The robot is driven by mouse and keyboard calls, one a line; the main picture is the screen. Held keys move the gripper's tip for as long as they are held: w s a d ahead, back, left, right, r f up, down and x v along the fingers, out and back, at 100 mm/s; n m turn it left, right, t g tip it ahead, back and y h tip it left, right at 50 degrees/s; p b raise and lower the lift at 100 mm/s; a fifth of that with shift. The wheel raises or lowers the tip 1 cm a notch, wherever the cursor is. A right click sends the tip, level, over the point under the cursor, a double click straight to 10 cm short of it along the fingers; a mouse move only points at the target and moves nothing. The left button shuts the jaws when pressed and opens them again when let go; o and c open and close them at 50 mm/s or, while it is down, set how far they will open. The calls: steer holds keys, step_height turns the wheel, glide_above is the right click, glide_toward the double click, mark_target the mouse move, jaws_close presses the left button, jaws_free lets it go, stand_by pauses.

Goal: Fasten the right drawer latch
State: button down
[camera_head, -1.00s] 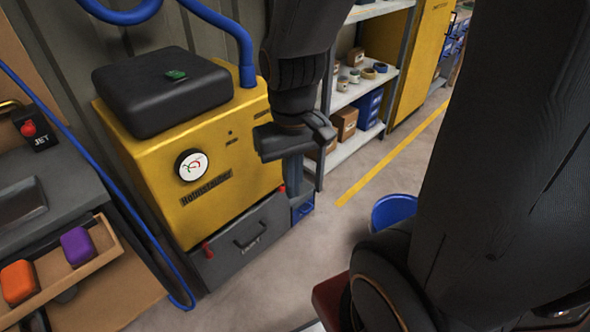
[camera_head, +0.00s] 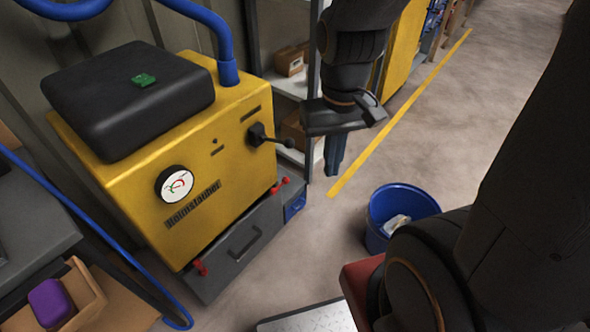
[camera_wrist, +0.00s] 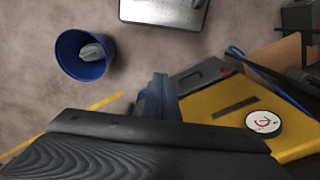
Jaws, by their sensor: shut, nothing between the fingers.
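The yellow machine (camera_head: 215,160) has a dark grey drawer (camera_head: 240,255) at its foot. The right drawer latch (camera_head: 280,185) shows as small red parts at the drawer's upper right corner; I cannot tell whether it is fastened. The left latch (camera_head: 200,268) is a red piece at the drawer's left end. My gripper (camera_head: 333,170), with blue fingers pointing down, is shut and empty. In the head view it appears to the right of the right latch, apart from it. In the wrist view the blue fingers (camera_wrist: 158,97) appear beside the grey drawer (camera_wrist: 195,78).
A black lever (camera_head: 270,138) sticks out from the machine's right side. A small blue bin (camera_head: 295,205) is beside the drawer. A blue bucket (camera_head: 378,237) with something pale inside stands on the floor. A workbench (camera_head: 35,215) and blue hose are at left.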

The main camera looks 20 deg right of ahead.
steer(key=n+y+b, duration=0.3)
steer(key=n+b, duration=0.4)
steer(key=b, duration=0.3)
glide_above(287, 178)
steer(key=d, duration=0.5)
step_height(287, 178, down, 27)
steer(key=shift+s+f, duration=0.15)
steer(key=shift+f, duration=0.05)
steer(key=x, duration=1.4)
steer(key=shift+w+a, duration=0.15)
steer(key=shift+w, duration=0.05)
